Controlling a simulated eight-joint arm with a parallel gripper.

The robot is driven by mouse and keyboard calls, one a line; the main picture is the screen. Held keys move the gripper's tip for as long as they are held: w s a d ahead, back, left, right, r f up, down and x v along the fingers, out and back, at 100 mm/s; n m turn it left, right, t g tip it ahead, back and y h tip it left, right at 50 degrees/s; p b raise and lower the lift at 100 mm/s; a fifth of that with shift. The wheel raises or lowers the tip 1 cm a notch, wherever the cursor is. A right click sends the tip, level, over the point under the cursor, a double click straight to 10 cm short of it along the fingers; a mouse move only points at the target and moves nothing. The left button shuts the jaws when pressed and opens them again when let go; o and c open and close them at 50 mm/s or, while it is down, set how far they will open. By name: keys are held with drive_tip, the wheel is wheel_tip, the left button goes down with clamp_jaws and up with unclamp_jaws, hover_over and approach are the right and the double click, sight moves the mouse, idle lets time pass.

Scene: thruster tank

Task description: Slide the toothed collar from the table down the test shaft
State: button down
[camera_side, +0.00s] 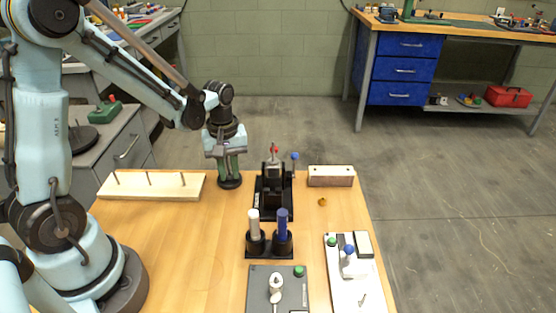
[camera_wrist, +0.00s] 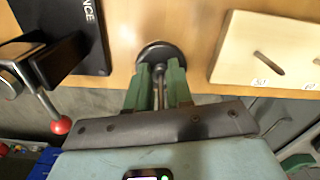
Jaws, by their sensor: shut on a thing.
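The test shaft (camera_wrist: 158,92) is a thin metal rod standing on a round dark base (camera_wrist: 151,50). The base (camera_side: 229,184) also shows in the side view, at the back of the table. My gripper (camera_wrist: 160,72) points down over the shaft, its green fingers on either side of the rod and their tips close above the base. The fingers are shut with a gap wider than the rod. The toothed collar seems to be held low between them, around the shaft, but its teeth are hidden. Whether it touches the base cannot be told.
A pale board with pegs (camera_side: 150,186) lies left of the shaft. A black clamp fixture (camera_side: 273,190) with a red-tipped lever stands to the right. A small brass-coloured piece (camera_side: 322,202), a white and a blue cylinder (camera_side: 283,225) and further panels lie nearer. The left front table is clear.

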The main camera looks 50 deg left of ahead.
drive_tip(key=c, duration=0.9)
unclamp_jaws()
wheel_tip(320, 180, up, 16)
drive_tip(key=shift+r, duration=0.1)
idle(0.3)
drive_tip(key=shift+d, duration=0.1)
idle(0.4)
drive_tip(key=s+d+f+m+t, duration=0.1)
drive_tip(key=d+m+t, duration=0.1)
drive_tip(key=m, duration=0.2)
drive_tip(key=s+d+f+m+t, duration=0.1)
drive_tip(key=s+d+m+t, duration=0.1)
drive_tip(key=d+m, duration=0.1)
drive_tip(key=s+d+f+m+t, duration=0.2)
drive_tip(key=m+t, duration=0.1)
drive_tip(key=m, duration=0.2)
drive_tip(key=shift+s+d, duration=0.25)
drive_tip(key=shift+d, duration=0.15)
